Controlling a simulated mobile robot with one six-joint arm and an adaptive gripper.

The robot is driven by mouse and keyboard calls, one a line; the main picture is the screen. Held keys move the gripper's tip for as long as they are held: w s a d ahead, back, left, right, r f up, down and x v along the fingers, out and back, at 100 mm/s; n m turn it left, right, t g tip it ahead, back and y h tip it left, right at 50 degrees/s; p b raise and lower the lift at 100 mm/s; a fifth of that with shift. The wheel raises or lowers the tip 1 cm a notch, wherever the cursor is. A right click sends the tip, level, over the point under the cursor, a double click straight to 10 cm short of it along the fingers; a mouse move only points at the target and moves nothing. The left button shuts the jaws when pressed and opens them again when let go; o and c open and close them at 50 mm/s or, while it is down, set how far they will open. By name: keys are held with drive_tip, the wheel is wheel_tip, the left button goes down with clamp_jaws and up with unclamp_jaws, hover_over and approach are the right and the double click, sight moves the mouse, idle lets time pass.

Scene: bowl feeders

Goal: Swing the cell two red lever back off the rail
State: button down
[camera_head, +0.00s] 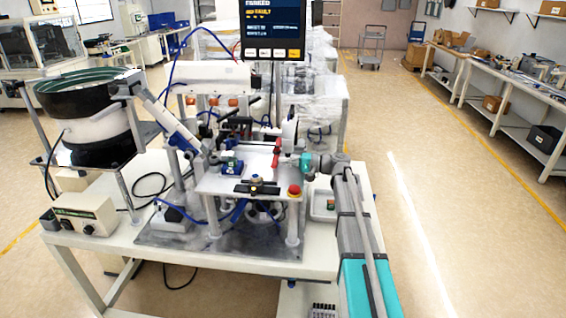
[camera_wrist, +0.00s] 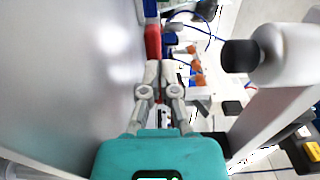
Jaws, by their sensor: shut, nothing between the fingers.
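The red lever (camera_head: 276,153) stands above the white plate of the cell, near its back right part. In the wrist view the red lever (camera_wrist: 153,42) lies just beyond my fingertips, slightly to their left. My gripper (camera_head: 287,159) reaches in from the right, its teal body close to the lever. In the wrist view my gripper (camera_wrist: 160,68) has its two grey fingers together with nothing between them. Whether the fingertips touch the lever I cannot tell. The rail under the lever is too small to make out.
A screen (camera_head: 272,30) with fault text hangs above the cell. A red stop button (camera_head: 294,190) sits at the plate's front right. A black bowl feeder (camera_head: 88,95) stands at left. In the wrist view a black-ended grey cylinder (camera_wrist: 275,53) is at right. Floor right of the table is free.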

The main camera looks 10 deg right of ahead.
drive_tip(key=shift+a, duration=0.5)
drive_tip(key=shift+s+d, duration=0.1)
drive_tip(key=shift+d, duration=0.05)
drive_tip(key=shift+v, duration=0.9)
drive_tip(key=s+v, duration=0.2)
drive_tip(key=v, duration=1)
drive_tip(key=shift+a, duration=0.35)
